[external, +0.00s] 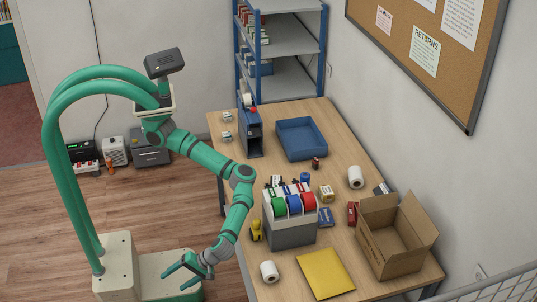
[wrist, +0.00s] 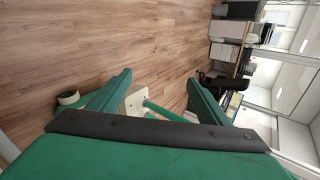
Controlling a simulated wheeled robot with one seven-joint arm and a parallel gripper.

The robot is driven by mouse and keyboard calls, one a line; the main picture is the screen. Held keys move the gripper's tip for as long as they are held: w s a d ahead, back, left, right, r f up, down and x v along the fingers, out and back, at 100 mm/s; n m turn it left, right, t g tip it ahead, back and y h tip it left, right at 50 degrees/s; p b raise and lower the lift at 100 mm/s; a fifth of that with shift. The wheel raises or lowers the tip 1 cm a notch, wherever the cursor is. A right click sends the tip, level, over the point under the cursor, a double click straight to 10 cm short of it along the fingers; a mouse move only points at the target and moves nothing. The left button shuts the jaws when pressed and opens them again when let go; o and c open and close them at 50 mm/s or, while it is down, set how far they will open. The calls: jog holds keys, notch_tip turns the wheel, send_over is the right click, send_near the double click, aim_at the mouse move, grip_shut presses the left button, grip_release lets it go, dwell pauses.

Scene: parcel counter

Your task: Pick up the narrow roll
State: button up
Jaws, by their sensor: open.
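My gripper (external: 174,280) is open and empty. It hangs left of the table's front left corner, off the tabletop. The wrist view shows its two green fingers (wrist: 160,78) spread wide, with nothing between them but floor and my own parts. A white roll (external: 269,271) stands at the table's front left, to the right of my gripper and apart from it. Another white roll (external: 355,177) lies near the wall side. Green (external: 278,206), blue (external: 294,204) and red (external: 308,202) rolls sit in a grey holder. I cannot tell for sure which roll is the narrow one.
The wooden table (external: 225,165) carries a yellow envelope (external: 325,273), an open cardboard box (external: 388,240), a blue tray (external: 301,139) and a yellow figure (external: 256,231). The grey holder (external: 290,235) stands behind the front left roll.

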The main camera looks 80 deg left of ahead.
jog(key=w+d+t, duration=0.2)
jog(key=w+t, duration=0.1)
jog(key=w, duration=0.8)
notch_tip(320, 180, up, 9)
jog(key=n+t, duration=0.2)
jog(key=t, duration=0.5)
send_over(269, 267)
jog(key=shift+w+a+f+h, duration=0.1)
jog(key=shift+h, duration=0.3)
jog(key=shift+w, duration=0.2)
jog(key=shift+f, duration=0.4)
jog(key=f, duration=1)
jog(key=shift+s, duration=0.25)
jog(key=c, duration=1.2)
